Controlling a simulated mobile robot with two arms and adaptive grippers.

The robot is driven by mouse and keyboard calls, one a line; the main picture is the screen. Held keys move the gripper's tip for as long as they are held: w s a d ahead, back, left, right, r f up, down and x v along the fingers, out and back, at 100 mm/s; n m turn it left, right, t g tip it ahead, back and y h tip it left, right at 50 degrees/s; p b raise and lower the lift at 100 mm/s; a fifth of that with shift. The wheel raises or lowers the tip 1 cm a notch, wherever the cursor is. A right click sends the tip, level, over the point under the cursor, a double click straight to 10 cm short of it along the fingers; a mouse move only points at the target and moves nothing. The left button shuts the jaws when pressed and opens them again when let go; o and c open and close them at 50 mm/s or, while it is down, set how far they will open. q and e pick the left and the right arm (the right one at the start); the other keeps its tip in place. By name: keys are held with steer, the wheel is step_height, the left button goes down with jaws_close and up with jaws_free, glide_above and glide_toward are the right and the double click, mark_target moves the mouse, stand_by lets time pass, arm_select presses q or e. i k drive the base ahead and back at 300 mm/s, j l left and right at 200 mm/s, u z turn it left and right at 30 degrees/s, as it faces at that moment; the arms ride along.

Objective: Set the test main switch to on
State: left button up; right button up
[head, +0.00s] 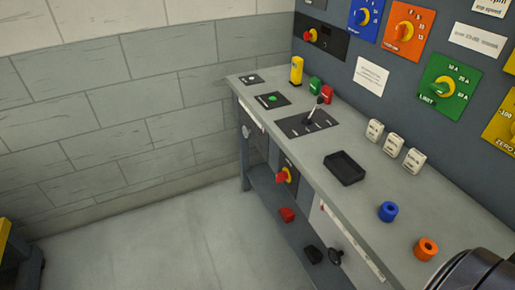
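Two red rotary handles on yellow could be the test main switch; I cannot read a label that settles which. One rotary switch (285,175) is on the bench's front face, below the worktop. The other rotary switch (311,35) is on a black plate at the left of the upright panel. Their on or off positions are too small to read. Neither of my grippers is in view. A dark rounded part, apparently of my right arm, shows at the bottom right corner, apart from both switches.
The grey worktop (375,198) holds a lever plate (308,124), a black tray (345,168), blue ring (388,211), orange ring (427,248) and several small blocks. The panel has a green dial (443,91). Floor (160,240) left is clear.

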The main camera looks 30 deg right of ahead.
mark_target(281, 176)
steer(key=i, duration=2)
steer(key=i+z, duration=0.15)
steer(key=z, duration=0.25)
steer(key=i+j+z, duration=0.1)
steer(key=z, duration=0.3)
steer(key=i+j+z, duration=0.1)
steer(key=z, duration=0.25)
steer(key=i+j+z, duration=0.2)
steer(key=z, duration=0.2)
steer(key=i, duration=0.05)
